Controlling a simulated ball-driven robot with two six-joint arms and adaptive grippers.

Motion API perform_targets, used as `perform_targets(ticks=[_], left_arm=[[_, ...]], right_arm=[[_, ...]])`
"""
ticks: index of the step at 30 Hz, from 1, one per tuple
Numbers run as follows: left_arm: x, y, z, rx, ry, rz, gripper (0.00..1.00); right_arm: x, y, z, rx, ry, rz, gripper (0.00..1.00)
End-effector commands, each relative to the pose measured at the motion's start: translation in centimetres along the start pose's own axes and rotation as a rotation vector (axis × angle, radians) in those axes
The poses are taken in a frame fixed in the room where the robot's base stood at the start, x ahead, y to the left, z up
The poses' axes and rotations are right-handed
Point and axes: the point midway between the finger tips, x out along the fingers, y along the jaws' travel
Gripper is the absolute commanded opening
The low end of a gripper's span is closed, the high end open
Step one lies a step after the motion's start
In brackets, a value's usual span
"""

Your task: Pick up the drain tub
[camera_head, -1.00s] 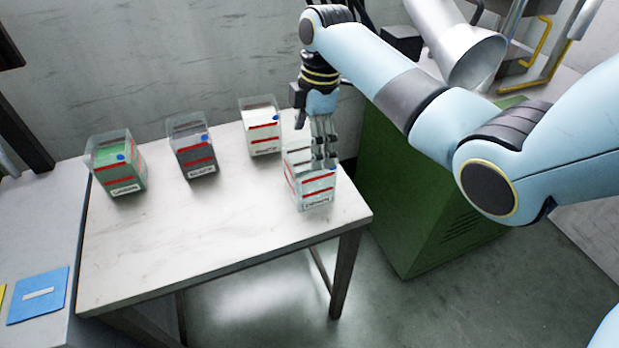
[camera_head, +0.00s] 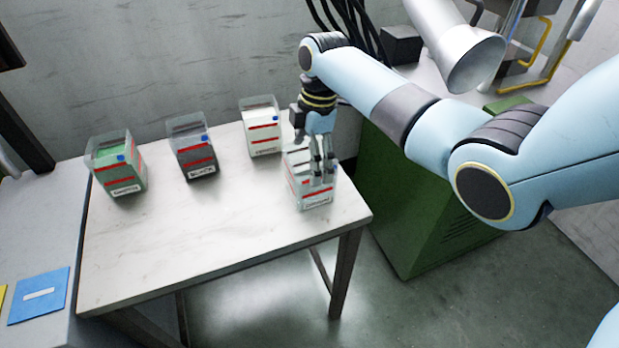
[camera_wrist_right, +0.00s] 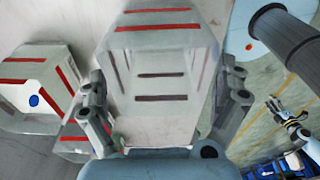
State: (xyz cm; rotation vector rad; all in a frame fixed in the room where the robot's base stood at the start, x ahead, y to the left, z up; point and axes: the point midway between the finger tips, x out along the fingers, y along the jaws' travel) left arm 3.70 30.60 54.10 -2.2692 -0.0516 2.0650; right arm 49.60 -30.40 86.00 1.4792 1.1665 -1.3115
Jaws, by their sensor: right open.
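The tub at the right end of the light table, clear-walled with red stripes and a front label too blurred to read, I take to be the drain tub (camera_head: 312,199). It stands upright. My right gripper (camera_head: 322,180) points down at this tub, its fingertips overlapping the tub's upper part. In the right wrist view my open right gripper (camera_wrist_right: 163,100) has a finger on either side of the tub (camera_wrist_right: 160,45). Whether the fingers touch its walls I cannot tell.
A green-filled tub (camera_head: 122,176), a dark-filled tub (camera_head: 195,158) and a white-filled tub (camera_head: 262,135) stand behind and to the left on the table (camera_head: 200,235). The table's front left is clear. A green cabinet (camera_head: 410,215) stands close right. A blue card (camera_head: 38,296) lies at left.

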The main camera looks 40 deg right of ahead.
Motion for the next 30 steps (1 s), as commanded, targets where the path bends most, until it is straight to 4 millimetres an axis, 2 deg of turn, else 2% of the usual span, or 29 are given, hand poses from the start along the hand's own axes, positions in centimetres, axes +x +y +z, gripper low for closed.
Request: perform_targets(ticks=[8, 22, 30], left_arm=[[-0.02, 0.02, 0.0, 0.0, 0.0, 0.0, 0.4], [-0.02, 0.04, -0.01, 0.0, 0.0, 0.001, 0.4], [0.17, 0.07, 0.02, 0.0, 0.0, 0.001, 0.4]], right_arm=[[0.05, 0.01, -0.01, 0.0, 0.0, 0.0, 1.0], [0.06, 0.0, 0.0, 0.0, 0.0, 0.0, 0.39], [-0.13, 0.04, -0.01, -0.001, 0.0, 0.002, 0.37]])
